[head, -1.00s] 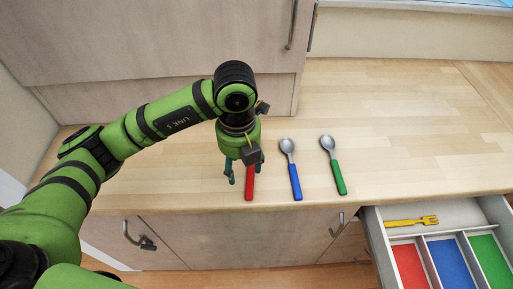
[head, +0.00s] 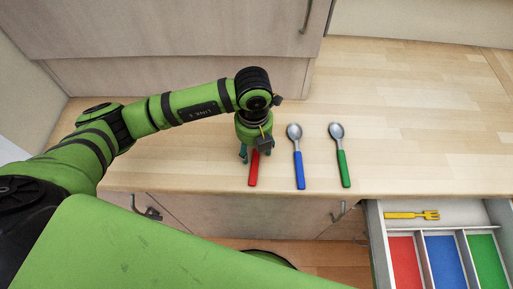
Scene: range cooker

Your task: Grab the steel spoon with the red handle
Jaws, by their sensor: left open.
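The red handle (head: 254,171) of the spoon lies on the wooden counter, pointing toward the front edge. The rest of that spoon is hidden under my left gripper (head: 255,157). My left gripper points down over the spoon, with its fingers apart on either side of the handle. I cannot tell how far it is above the counter. My right gripper is not in view.
A spoon with a blue handle (head: 299,170) lies just right of the red one, and a spoon with a green handle (head: 343,168) lies further right. An open drawer (head: 374,238) at lower right has coloured compartments and a yellow fork (head: 411,215).

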